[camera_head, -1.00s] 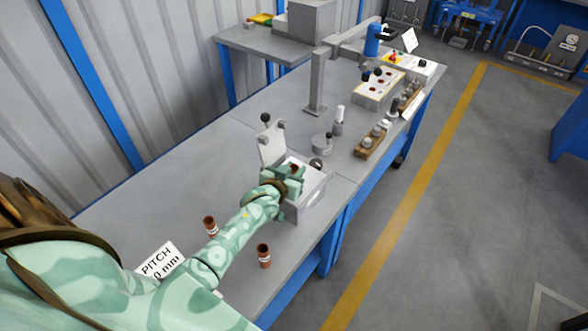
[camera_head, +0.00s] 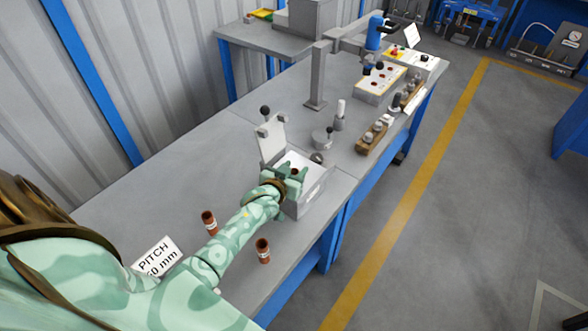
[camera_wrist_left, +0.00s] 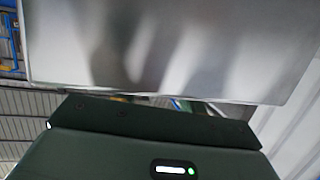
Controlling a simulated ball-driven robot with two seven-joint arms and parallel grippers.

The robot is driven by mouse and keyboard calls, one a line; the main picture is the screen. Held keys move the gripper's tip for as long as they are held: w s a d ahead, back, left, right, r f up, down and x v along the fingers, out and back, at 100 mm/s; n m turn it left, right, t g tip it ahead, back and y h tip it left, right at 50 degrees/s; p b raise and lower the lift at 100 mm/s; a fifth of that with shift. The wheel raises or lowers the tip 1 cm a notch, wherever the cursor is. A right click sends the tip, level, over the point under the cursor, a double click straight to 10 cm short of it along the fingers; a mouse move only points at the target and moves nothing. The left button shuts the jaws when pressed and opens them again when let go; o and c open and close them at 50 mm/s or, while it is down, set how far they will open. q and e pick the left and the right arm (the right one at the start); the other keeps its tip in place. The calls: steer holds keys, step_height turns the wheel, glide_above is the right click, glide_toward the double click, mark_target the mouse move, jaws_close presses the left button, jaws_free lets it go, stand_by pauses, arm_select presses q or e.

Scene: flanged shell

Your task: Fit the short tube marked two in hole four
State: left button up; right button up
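My left gripper (camera_head: 293,173) is over the top of a grey box-shaped block (camera_head: 312,190), which is probably the part with the holes. It appears shut on a short red-brown tube, whose top (camera_head: 295,171) shows between the fingers. The fingers and arm hide the tube's lower part and the holes, so I cannot tell whether it is in one. The left wrist view shows a large grey face (camera_wrist_left: 170,45) close up; fingertips are hidden there. Two similar tubes with white labels stand on the bench, one left of my forearm (camera_head: 209,222), one right (camera_head: 263,251). Their marks are unreadable.
A light plate (camera_head: 271,140) stands upright behind the block, with a dark ball knob (camera_head: 265,110). A "PITCH" card (camera_head: 158,257) lies near my arm. A grey post (camera_head: 317,78), round fixture (camera_head: 322,140) and wooden rack (camera_head: 373,138) stand farther back.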

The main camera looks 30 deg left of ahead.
arm_select(q)
steer(key=shift+o, duration=0.6)
steer(key=shift+r, duration=0.45)
steer(key=s+d+r+p, duration=0.6)
steer(key=s+d+r, duration=0.1)
steer(key=s+r, duration=0.5)
steer(key=shift+d, duration=0.2)
